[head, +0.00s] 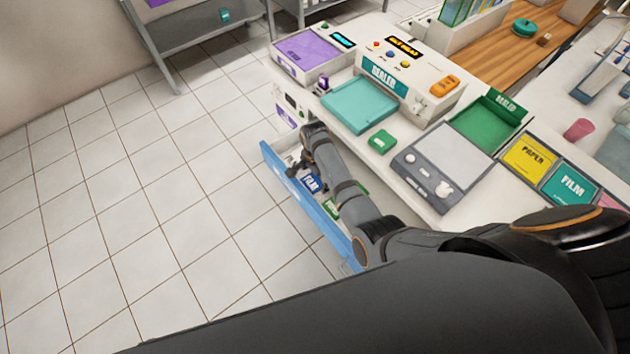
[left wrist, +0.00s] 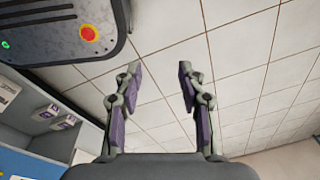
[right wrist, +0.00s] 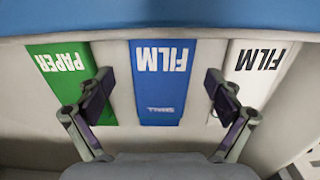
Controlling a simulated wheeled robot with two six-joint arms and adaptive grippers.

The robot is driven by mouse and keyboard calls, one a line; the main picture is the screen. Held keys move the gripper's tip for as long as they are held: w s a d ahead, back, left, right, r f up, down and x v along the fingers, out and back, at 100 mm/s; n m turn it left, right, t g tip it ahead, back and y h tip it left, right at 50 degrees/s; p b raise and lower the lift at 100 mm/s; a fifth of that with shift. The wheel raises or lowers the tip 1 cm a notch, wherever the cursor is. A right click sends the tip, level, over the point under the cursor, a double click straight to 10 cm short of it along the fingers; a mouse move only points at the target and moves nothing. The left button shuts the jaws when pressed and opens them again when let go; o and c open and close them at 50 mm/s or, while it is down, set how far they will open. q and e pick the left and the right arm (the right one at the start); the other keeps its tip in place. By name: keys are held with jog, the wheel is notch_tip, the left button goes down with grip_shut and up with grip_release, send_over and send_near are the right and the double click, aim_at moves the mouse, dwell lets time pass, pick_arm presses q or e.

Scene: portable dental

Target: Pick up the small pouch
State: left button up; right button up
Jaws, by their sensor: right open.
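In the right wrist view a blue pouch (right wrist: 158,100) marked FILM, with smaller print that seems to read SMALL, lies in the open drawer. It also shows in the head view (head: 312,182), partly hidden by my right arm. My right gripper (right wrist: 158,80) is open, its fingers on either side of the blue pouch, apart from each other; whether they touch it I cannot tell. In the head view the right gripper (head: 299,166) reaches into the drawer. My left gripper (left wrist: 158,70) is open and empty above the tiled floor in the left wrist view.
A green PAPER pouch (right wrist: 65,75) and a white FILM pouch (right wrist: 258,70) flank the blue one closely. The drawer's blue front (head: 290,185) stands out from the counter. A sealer (head: 410,75), teal tray (head: 358,105) and scale (head: 445,155) stand above. Floor at left is clear.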

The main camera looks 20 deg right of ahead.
aim_at(315, 181)
jog(key=shift+w+f, duration=0.1)
jog(key=shift+f, duration=0.25)
jog(key=c, duration=1.3)
pick_arm(q)
jog(key=shift+s+a, duration=0.25)
jog(key=shift+s, duration=0.35)
pick_arm(e)
jog(key=shift+o, duration=0.2)
jog(key=shift+r, duration=0.1)
pick_arm(q)
notch_tip(315, 181, up, 17)
jog(key=p, duration=1.6)
jog(key=shift+f+p, duration=0.2)
jog(key=shift+p, duration=0.15)
pick_arm(e)
notch_tip(315, 181, up, 18)
